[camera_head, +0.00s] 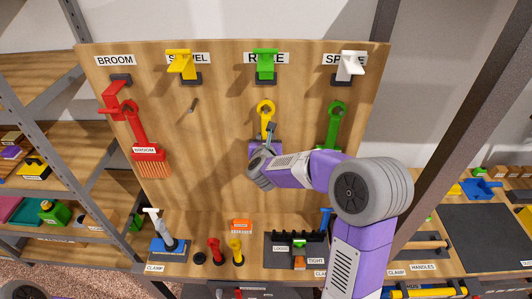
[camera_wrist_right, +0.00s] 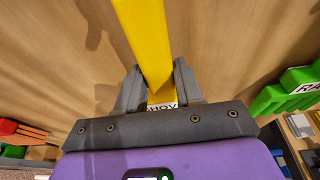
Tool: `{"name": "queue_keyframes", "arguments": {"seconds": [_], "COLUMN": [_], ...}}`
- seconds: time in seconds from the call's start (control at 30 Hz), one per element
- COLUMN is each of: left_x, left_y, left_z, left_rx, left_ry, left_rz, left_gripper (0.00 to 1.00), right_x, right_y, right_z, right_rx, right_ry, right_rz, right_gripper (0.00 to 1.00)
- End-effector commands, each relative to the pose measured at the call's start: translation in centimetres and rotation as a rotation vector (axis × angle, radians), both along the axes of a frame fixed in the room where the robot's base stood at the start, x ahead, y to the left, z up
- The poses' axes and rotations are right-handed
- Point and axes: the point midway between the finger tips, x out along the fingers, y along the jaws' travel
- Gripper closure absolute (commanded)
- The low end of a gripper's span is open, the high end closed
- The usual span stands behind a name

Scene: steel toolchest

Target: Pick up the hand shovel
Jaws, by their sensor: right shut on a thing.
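The hand shovel (camera_head: 265,108) is yellow, with a ring at the top of its handle. It is upright in front of the pegboard, in line below the green hook (camera_head: 265,62). My right gripper (camera_head: 268,136) is shut on it. In the right wrist view the yellow shovel (camera_wrist_right: 145,40) runs between the two grey fingers (camera_wrist_right: 158,88), with part of a white label reading "HOV" showing. My gripper and arm hide the shovel's lower part in the head view. My left gripper is not in view.
A yellow hook (camera_head: 182,64) is under the partly covered shovel sign. A red broom (camera_head: 145,140) hangs at left; a green tool (camera_head: 336,122), labelled "RA" in the wrist view (camera_wrist_right: 285,95), hangs at right. Clamps and small tools stand on the ledge below. A metal shelf (camera_head: 60,120) borders the left.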

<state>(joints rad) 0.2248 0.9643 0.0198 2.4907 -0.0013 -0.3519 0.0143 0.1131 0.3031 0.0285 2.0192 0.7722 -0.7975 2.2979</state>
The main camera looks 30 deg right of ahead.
Motion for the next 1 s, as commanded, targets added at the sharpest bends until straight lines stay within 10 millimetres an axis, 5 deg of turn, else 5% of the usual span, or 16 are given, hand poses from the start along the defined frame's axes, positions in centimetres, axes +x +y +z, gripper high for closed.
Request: {"name": "queue_keyframes", "arguments": {"seconds": [0.53,1.0], "left_x": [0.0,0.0], "left_y": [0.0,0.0], "left_z": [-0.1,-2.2], "left_rx": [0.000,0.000], "left_ry": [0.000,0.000], "left_rz": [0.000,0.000], "left_gripper": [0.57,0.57], "right_x": [0.0,-8.7], "right_y": [0.0,5.4], "right_z": [1.9,1.6], "right_rx": [-0.001,-0.003], "right_ry": [-0.006,-0.005], "right_rz": [0.000,0.004], "right_gripper": [1.00,1.00]}}
